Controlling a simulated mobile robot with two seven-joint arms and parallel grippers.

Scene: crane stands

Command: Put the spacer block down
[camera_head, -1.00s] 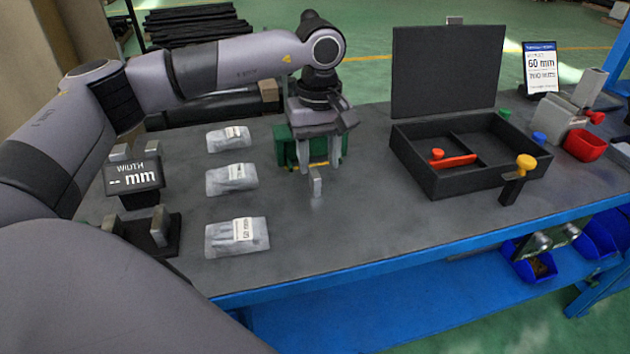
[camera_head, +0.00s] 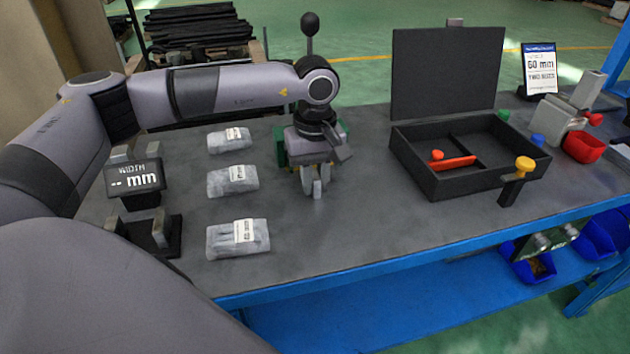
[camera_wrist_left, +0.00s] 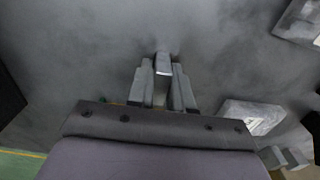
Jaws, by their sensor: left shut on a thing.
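The spacer block (camera_head: 318,191) is a small grey upright bar in the middle of the bench, partly hidden by my fingers. My left gripper (camera_head: 313,184) points down and is shut on it. In the left wrist view the block (camera_wrist_left: 162,64) shows between the two fingertips, its end sticking out a little past them. I cannot tell whether its lower end touches the bench top (camera_head: 345,235). My right gripper is not in view.
Several clear bags lie to the left, the nearest one (camera_head: 238,238) at the front. A width gauge (camera_head: 135,178) stands beyond them. A green object (camera_head: 281,150) is behind my gripper. An open black case (camera_head: 440,187) stands to the right. The bench front between is clear.

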